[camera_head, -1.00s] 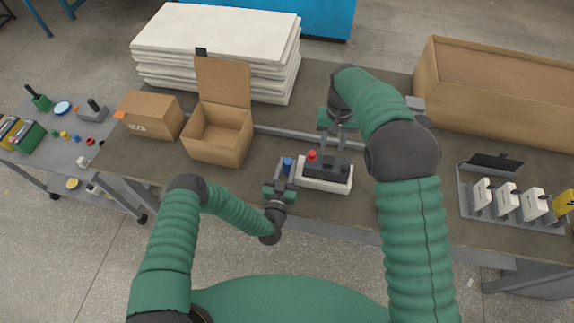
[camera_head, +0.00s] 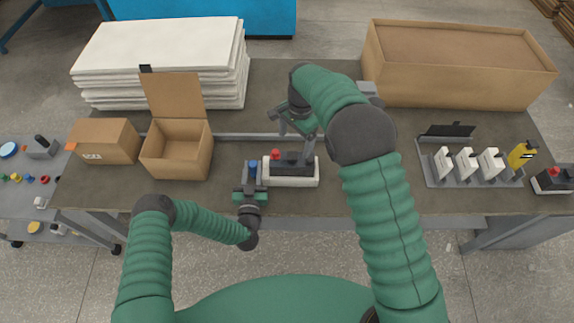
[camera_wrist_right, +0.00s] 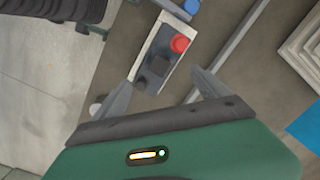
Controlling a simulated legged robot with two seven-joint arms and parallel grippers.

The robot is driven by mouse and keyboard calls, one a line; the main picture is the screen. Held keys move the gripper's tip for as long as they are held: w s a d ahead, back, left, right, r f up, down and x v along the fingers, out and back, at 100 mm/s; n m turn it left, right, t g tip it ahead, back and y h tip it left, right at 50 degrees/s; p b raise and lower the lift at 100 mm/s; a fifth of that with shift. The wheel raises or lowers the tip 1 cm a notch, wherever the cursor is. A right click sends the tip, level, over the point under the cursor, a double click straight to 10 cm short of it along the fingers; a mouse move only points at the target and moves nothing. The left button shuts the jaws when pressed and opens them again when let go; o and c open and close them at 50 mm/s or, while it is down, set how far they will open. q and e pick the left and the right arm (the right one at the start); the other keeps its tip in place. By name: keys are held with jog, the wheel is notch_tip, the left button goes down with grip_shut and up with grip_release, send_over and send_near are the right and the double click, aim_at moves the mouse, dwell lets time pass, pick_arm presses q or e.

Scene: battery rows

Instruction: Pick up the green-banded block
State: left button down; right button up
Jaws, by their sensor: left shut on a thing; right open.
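No green-banded block can be made out in the views now. My left gripper (camera_head: 251,178) is shut on a small blue-topped piece (camera_head: 253,164) beside the left end of a black block with a red knob (camera_head: 290,159). That black block sits in a white tray (camera_head: 291,182). The blue piece also shows at the top of the right wrist view (camera_wrist_right: 191,6). My right gripper (camera_head: 297,128) is open above and behind the black block. In the right wrist view its spread fingers (camera_wrist_right: 165,80) point toward the block, with nothing held between them.
An open cardboard box (camera_head: 177,155), a closed box (camera_head: 104,140) and stacked white sheets (camera_head: 160,50) stand left. A large cardboard crate (camera_head: 455,95) is back right. A rack (camera_head: 470,180) holds white blocks and a yellow one (camera_head: 521,155). A side cart (camera_head: 20,190) carries small parts.

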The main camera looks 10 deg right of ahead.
aim_at(291, 161)
jog(key=m, duration=0.5)
jog(key=shift+d+f+m, duration=0.2)
jog(key=shift+f+m, duration=0.05)
jog(key=shift+m, duration=0.15)
jog(key=m, duration=0.2)
jog(key=shift+f+m+y, duration=0.2)
jog(key=shift+m+y, duration=0.1)
jog(key=f, duration=0.4)
jog(key=a+f, duration=0.1)
jog(key=f, duration=0.6)
jog(key=shift+a+f, duration=0.2)
jog(key=shift+f, duration=0.2)
jog(key=shift+c, duration=0.5)
grip_shut()
jog(key=shift+w+r, duration=0.15)
jog(key=shift+w, duration=0.05)
